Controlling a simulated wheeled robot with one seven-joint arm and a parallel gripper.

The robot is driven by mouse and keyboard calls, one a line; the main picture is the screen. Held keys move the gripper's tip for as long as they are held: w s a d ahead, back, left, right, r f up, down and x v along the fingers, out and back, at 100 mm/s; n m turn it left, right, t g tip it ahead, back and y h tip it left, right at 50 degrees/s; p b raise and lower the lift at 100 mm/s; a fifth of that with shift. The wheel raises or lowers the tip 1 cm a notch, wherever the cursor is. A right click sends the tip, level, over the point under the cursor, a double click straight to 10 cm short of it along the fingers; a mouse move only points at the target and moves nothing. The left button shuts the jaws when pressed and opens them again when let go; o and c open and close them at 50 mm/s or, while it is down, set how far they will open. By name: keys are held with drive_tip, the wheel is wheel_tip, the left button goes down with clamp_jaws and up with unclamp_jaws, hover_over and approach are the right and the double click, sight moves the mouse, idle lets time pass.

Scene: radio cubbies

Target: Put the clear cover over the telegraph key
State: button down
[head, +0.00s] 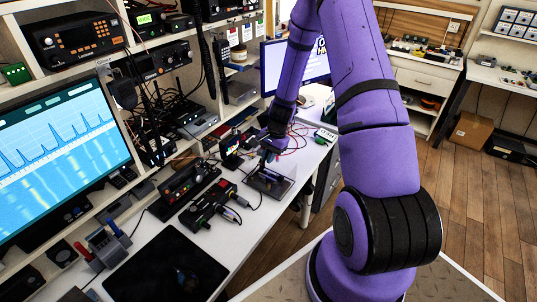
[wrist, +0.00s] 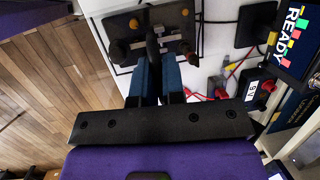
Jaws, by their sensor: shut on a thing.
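The telegraph key (wrist: 176,20) shows at the top of the wrist view, a dark base with brass-orange knobs. In the head view it lies on the bench as a dark plate (head: 270,183). My gripper (wrist: 158,62) is over its near edge, the two blue fingers close together. They are shut on a dark narrow piece (wrist: 152,42), which appears to be the grip of the clear cover. The cover's transparent walls are hard to make out, so I cannot tell whether it touches the key or the bench. In the head view my gripper (head: 268,155) is just above the plate.
Red and black leads (wrist: 215,90) and a small "READY" screen (wrist: 298,35) are close to the key. Black equipment boxes (head: 207,205) stand on the left of the key in the head view. A black mat (head: 165,268) lies nearer on the white bench.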

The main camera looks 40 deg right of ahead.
drive_tip(key=shift+f, duration=0.85)
drive_tip(key=c, duration=1.1)
unclamp_jaws()
drive_tip(key=v, duration=1)
drive_tip(key=shift+d+r, duration=0.1)
drive_tip(key=shift+r, duration=0.3)
